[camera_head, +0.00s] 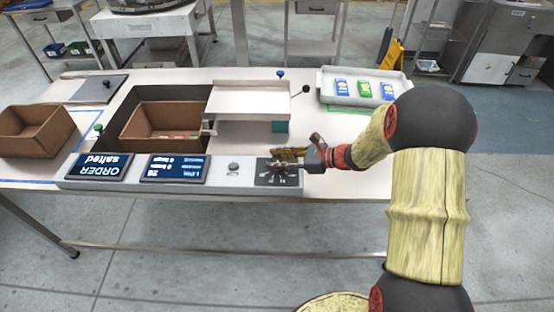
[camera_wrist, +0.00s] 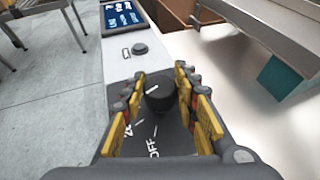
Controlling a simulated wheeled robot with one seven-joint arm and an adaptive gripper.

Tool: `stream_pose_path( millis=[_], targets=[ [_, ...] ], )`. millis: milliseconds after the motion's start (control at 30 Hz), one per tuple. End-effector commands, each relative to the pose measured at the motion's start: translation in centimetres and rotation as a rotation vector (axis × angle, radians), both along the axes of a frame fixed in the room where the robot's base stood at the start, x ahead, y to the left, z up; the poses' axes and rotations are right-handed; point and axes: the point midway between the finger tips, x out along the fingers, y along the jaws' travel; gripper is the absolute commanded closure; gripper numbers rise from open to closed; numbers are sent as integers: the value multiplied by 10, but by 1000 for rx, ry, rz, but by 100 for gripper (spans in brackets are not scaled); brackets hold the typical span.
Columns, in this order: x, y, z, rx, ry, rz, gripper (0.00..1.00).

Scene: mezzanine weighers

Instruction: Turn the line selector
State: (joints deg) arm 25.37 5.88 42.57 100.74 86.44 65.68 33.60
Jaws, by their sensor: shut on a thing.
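The line selector (camera_wrist: 160,97) is a round black knob on a dark dial plate with white marks and the word OFF, seen in the wrist view. In the head view its dial plate (camera_head: 266,180) sits at the right end of the grey control panel, and my gripper covers much of the knob. My gripper (camera_wrist: 160,82) has its yellow fingers on both sides of the knob, shut on it. In the head view my gripper (camera_head: 284,160) reaches in from the right. A white pointer line shows on the knob's top, slanted.
A round button (camera_head: 233,167) and two blue screens, one reading ORDER salted (camera_head: 98,166), lie left along the panel. Behind are an open cardboard box (camera_head: 160,122), a white platform (camera_head: 262,97) and a tray with several packets (camera_head: 325,98).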

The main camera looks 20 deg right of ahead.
Motion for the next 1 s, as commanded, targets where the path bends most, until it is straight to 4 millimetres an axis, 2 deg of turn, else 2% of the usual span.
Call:
stream_pose_path(
  millis=[267,667,1000],
  targets=[
    [0,0,0,0,0,0,96],
    [1,-1,2,1,1,97,96],
    [1,0,3,1,2,361,96]
  ],
)
